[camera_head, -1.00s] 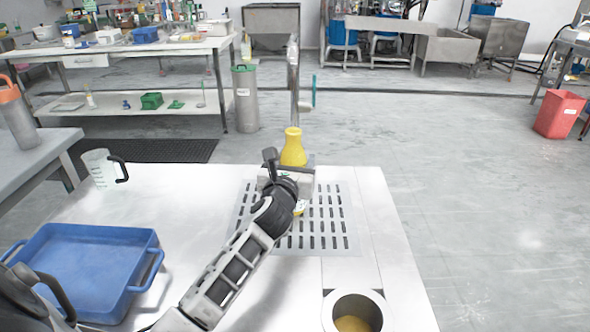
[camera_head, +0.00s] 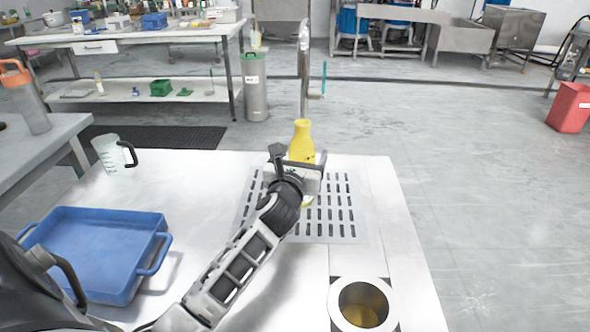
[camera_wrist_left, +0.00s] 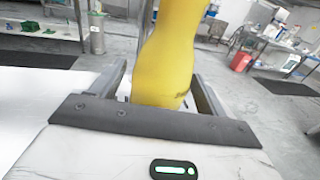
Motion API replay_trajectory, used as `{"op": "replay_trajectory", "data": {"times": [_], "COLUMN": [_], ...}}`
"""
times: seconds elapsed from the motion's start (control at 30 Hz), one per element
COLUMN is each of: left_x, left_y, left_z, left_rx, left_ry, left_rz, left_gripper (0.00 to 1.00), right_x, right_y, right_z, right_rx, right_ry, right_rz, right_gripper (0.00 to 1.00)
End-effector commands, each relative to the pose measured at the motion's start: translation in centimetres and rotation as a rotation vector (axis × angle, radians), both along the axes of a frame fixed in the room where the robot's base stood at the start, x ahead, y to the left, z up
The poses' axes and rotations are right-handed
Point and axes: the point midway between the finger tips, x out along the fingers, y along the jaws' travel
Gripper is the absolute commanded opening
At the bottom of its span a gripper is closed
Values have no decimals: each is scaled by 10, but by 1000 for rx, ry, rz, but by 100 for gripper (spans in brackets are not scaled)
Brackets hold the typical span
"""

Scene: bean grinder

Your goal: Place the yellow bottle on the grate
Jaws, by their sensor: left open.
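The yellow bottle (camera_head: 302,137) stands upright over the slotted metal grate (camera_head: 340,215) in the head view. A bit of yellow shows below my gripper, low over the grate; the gripper hides where the base meets it. My left gripper (camera_head: 300,162) is open, with its fingers on either side of the bottle. In the left wrist view the bottle (camera_wrist_left: 170,55) rises between the two fingers, and its lower end is hidden behind the gripper's dark front edge. My right gripper does not show.
A tall metal faucet or post (camera_head: 304,75) stands just behind the bottle. A blue tray (camera_head: 95,250) and a clear measuring jug (camera_head: 112,155) are on the left of the table. A round metal-rimmed opening (camera_head: 361,304) is at the front right. The table between the tray and grate is clear.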

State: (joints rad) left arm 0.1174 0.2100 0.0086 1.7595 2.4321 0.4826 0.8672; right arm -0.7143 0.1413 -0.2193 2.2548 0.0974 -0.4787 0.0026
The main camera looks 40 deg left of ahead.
Motion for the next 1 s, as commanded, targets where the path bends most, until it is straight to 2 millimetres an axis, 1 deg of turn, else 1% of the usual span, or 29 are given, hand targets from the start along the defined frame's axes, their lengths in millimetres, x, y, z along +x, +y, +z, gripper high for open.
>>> {"op": "replay_trajectory", "data": {"times": [0.1,0.3,0.4,0.5,0.67,1.0], "left_x": [-25,-65,-81,-91,-98,-98], "left_y": [-9,-23,-29,-33,-35,-35], "left_z": [0,0,0,0,1,1], "left_rx": [-1,-3,-4,-1,-1,-1], "left_ry": [3,1,1,0,-1,-1], "left_rz": [-1,0,0,0,0,0], "left_gripper": [75,75,75,75,75,75], "right_x": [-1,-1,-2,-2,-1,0], "right_y": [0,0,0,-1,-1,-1], "right_z": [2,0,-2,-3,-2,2], "right_rx": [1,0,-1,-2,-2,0], "right_ry": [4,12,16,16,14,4], "right_rz": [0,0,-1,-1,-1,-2], "right_gripper": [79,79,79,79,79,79]}}
